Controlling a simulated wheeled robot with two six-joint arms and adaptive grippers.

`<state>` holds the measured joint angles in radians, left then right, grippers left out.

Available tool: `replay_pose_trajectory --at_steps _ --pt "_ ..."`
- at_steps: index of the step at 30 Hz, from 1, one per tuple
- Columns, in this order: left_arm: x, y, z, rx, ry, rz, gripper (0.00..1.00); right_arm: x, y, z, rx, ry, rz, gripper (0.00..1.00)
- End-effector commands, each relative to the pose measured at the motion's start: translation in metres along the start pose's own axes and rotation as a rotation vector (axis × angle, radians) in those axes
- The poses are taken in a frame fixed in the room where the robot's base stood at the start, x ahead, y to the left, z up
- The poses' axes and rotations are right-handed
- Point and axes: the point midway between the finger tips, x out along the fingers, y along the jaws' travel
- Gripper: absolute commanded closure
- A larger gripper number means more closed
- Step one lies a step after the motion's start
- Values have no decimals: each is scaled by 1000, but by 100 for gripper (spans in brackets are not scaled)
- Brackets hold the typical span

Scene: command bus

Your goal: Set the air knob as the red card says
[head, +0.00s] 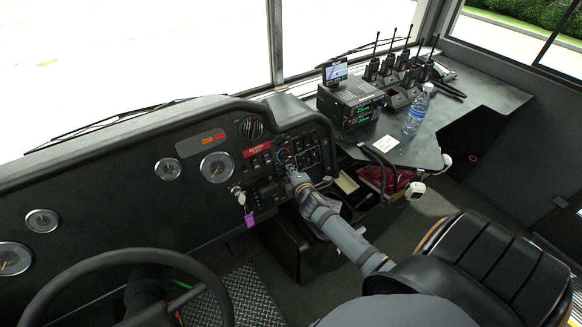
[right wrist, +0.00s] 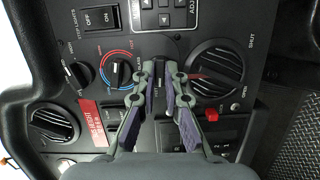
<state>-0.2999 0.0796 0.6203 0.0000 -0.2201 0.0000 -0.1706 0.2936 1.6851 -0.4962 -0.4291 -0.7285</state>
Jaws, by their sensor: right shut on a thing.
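My right gripper (head: 290,171) reaches to the dash control panel. In the right wrist view its two fingers (right wrist: 161,68) are closed around a small dark knob, mostly hidden between them. I cannot read this knob's setting. Left of it in that view is a knob with a blue and red arc (right wrist: 121,74), and farther left another dark knob (right wrist: 80,75). A red label (head: 256,149) is on the dash left of the gripper. My left gripper is not in view.
Round vents (right wrist: 215,70) and (right wrist: 54,122) flank the knobs, and a red button (right wrist: 211,114) is close by. A steering wheel (head: 75,262) is at lower left. Radios (head: 350,101) and a water bottle (head: 417,110) stand on the right shelf.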

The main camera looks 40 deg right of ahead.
Motion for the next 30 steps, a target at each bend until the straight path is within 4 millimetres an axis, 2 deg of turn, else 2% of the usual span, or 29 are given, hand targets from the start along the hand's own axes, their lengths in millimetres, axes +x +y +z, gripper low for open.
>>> replay_pose_trajectory --at_steps 1,15,30 --pt "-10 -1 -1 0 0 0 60 -2 5 0 41 -1 -12 100" --pt "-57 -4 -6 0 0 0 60 -2 7 1 474 -2 -117 100" --pt "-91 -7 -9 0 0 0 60 -1 4 2 837 -3 -204 100"
